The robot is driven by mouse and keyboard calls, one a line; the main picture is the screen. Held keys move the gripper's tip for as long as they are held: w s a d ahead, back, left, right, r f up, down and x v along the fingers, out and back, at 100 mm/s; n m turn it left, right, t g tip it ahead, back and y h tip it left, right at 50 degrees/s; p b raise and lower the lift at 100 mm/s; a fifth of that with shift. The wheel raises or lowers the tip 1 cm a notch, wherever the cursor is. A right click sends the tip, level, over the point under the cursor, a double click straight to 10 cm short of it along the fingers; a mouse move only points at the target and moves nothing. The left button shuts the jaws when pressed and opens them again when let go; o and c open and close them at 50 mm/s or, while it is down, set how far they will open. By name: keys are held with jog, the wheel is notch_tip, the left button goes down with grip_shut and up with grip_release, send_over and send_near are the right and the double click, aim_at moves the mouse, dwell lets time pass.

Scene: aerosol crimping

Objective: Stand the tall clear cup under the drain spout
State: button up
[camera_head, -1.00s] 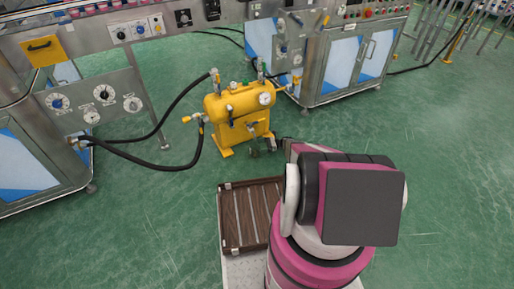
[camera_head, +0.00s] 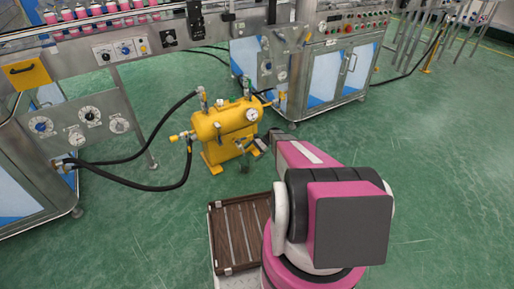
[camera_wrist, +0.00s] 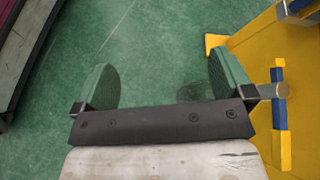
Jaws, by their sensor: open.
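My gripper (camera_wrist: 166,78) is open in the wrist view, its two green-faced fingers apart above the green floor. A faint, see-through round outline (camera_wrist: 191,92), probably the tall clear cup, shows between the fingers, nearer the right one. It is too faint to tell its height or whether it touches a finger. A small metal pipe end, which looks like the drain spout (camera_wrist: 271,90), sticks out beside the right finger, with a blue-and-yellow handle. In the head view, the yellow tank (camera_head: 222,125) stands just beyond my gripper (camera_head: 261,146), which is small and partly hidden there.
A brown slatted tray (camera_head: 238,228) lies left of my base. Black hoses (camera_head: 125,184) run from the tank's left to the machine. The conveyor line and steel cabinets (camera_head: 330,70) stand behind. The floor (camera_head: 440,150) at the right is clear.

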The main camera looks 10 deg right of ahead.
jog(key=s+a+r+n+t+h, duration=0.1)
jog(key=s+r+n+h, duration=0.4)
jog(key=s+r, duration=0.8)
jog(key=s+a+r+n+t+h, duration=0.2)
jog(key=s+r+n+h, duration=0.4)
jog(key=s+r, duration=0.7)
notch_tip(320, 180, up, 4)
jog(key=shift+s+f+n, duration=0.1)
jog(key=shift+s+n, duration=0.2)
jog(key=shift+s, duration=0.05)
jog(key=shift+a, duration=0.1)
